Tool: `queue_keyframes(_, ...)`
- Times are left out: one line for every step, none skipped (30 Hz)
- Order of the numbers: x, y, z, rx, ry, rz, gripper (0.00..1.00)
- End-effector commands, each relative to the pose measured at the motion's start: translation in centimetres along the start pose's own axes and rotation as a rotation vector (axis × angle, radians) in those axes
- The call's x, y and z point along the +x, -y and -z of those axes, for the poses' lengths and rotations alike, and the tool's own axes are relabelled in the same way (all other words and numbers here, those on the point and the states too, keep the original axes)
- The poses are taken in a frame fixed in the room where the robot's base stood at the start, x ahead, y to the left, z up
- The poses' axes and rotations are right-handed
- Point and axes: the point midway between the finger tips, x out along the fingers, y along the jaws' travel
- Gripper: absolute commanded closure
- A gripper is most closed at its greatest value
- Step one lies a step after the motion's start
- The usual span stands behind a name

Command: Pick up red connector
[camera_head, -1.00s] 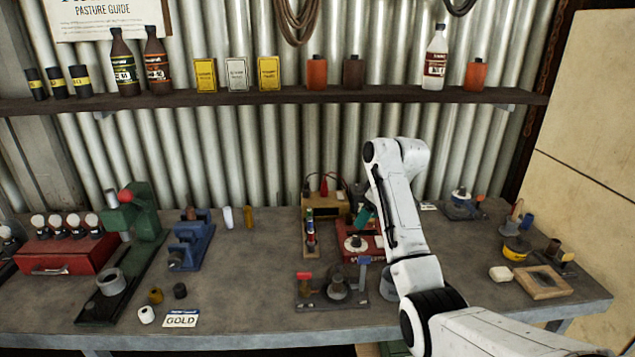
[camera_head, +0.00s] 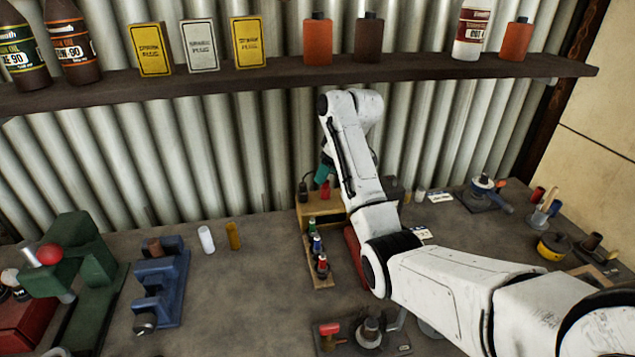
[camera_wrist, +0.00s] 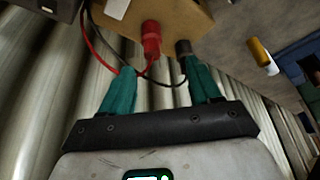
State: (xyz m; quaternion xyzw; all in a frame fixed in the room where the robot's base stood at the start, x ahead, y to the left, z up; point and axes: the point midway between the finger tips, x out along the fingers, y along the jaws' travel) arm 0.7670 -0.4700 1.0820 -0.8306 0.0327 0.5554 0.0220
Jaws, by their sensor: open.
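The red connector (camera_wrist: 151,38) stands out from the face of a tan box (camera_wrist: 190,18) in the wrist view, with a red wire running from it. A black connector (camera_wrist: 184,48) with a black wire is beside it to the right. My gripper (camera_wrist: 160,82) has two teal fingers, apart and empty, with the red connector beyond and between the fingertips. In the head view the red connector (camera_head: 325,190) shows close to a teal finger of my gripper (camera_head: 322,174), above the tan box (camera_head: 322,208). My arm hides part of the box.
A rack of small bottles (camera_head: 317,255) stands in front of the box. A red device (camera_head: 354,250) is partly behind my arm. The corrugated wall (camera_head: 250,150) is close behind, with a shelf (camera_head: 270,80) above.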

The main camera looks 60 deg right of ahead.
Motion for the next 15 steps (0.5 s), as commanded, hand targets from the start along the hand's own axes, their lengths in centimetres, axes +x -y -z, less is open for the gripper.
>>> queue_keyframes(0.1, 0.0, 0.0, 0.0, 0.0, 0.0, 0.38)
queue_keyframes(0.2, 0.0, 0.0, 0.0, 0.001, 0.001, 0.38)
queue_keyframes(0.4, 0.0, 0.0, 0.0, 0.001, 0.001, 0.38)
queue_keyframes(0.7, 0.0, -0.1, 0.0, 0.002, 0.002, 0.38)
queue_keyframes(1.0, 0.0, -0.1, 0.0, 0.003, 0.002, 0.38)
queue_keyframes(1.4, 0.0, -0.1, 0.0, 0.003, 0.002, 0.38)
queue_keyframes(1.7, 0.0, -0.1, 0.0, 0.003, 0.002, 0.38)
queue_keyframes(2.0, 0.0, -0.1, 0.0, 0.003, 0.002, 0.38)
queue_keyframes(2.3, -0.1, -0.2, 0.0, 0.003, 0.002, 0.38)
queue_keyframes(2.6, -0.1, -0.3, 0.001, 0.003, 0.002, 0.38)
queue_keyframes(2.8, -0.2, -0.4, 0.001, 0.003, 0.002, 0.38)
queue_keyframes(3.2, -0.3, -0.5, 0.002, 0.003, 0.002, 0.38)
queue_keyframes(3.6, -0.3, -0.7, 0.002, 0.004, 0.003, 0.38)
queue_keyframes(4.0, -0.4, -0.8, 0.002, 0.003, 0.002, 0.38)
queue_keyframes(4.6, -0.5, -1.0, 0.002, 0.004, 0.003, 0.38)
